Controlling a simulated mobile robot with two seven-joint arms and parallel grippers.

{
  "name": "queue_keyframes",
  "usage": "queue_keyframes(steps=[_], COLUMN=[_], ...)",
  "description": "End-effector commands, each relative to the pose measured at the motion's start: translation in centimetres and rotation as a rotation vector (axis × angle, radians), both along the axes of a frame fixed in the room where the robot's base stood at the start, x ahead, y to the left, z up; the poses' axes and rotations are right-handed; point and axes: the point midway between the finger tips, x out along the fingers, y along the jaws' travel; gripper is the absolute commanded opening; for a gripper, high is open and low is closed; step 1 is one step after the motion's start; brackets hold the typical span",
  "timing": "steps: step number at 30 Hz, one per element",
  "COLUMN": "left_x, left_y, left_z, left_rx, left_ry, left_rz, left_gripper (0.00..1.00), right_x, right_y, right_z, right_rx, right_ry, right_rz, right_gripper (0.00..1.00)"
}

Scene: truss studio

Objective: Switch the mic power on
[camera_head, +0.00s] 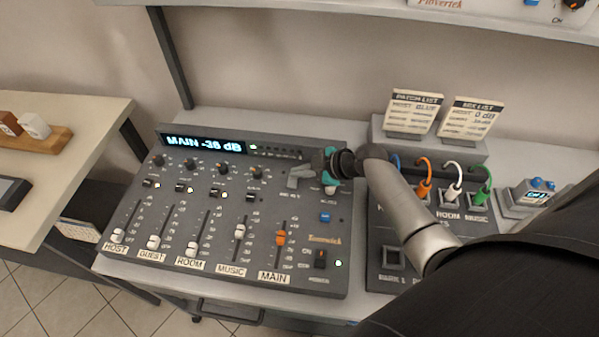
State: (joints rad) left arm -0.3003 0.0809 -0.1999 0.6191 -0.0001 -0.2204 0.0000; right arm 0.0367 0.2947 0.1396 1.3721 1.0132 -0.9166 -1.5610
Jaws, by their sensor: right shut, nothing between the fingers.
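The grey mixer (150,215) lies on the desk with faders, knobs and a lit display (203,144) reading MAIN -36 dB. My right gripper (294,179) is shut and empty, over the upper right part of the mixer panel. A small label sits just below its fingertips, too small to read surely. A pale knob or switch (330,190) shows just right of the fingers, partly hidden by my gripper. I cannot tell whether the fingers touch the panel, or which control is the mic power. My left gripper is out of view.
A black rocker (320,259) with a green light sits at the mixer's lower right, below a blue button (325,217). The patch panel (380,215) with orange, white and green cables is partly behind my right arm. Two cards (412,110) stand behind; a shelf (330,14) overhangs.

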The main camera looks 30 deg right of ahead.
Motion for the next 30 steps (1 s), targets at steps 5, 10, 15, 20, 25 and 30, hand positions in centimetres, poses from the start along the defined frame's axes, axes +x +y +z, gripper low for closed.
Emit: queue_keyframes(steps=[5, 10, 15, 20, 25, 30], left_x=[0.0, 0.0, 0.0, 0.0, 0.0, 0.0], left_y=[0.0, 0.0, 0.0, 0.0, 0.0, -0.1], left_z=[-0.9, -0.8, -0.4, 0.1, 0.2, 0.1], left_rx=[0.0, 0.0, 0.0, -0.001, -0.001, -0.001], left_ry=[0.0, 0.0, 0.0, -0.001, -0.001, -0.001], left_rz=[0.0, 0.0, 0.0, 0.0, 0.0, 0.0], left_gripper=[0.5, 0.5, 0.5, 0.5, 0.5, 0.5], right_x=[0.2, 0.2, -0.3, -0.9, -1.1, -1.1], right_y=[-0.2, -0.1, 0.2, 0.7, 0.9, 0.8], right_z=[-0.5, -0.5, -0.4, -0.3, -0.3, -0.3], right_rx=[0.037, 0.036, 0.037, 0.037, 0.036, 0.036], right_ry=[0.051, 0.052, 0.054, 0.052, 0.051, 0.05], right_rz=[-0.001, 0.0, 0.002, 0.002, 0.002, 0.0], right_gripper=[0.0, 0.0, 0.0, 0.0, 0.0, 0.0])
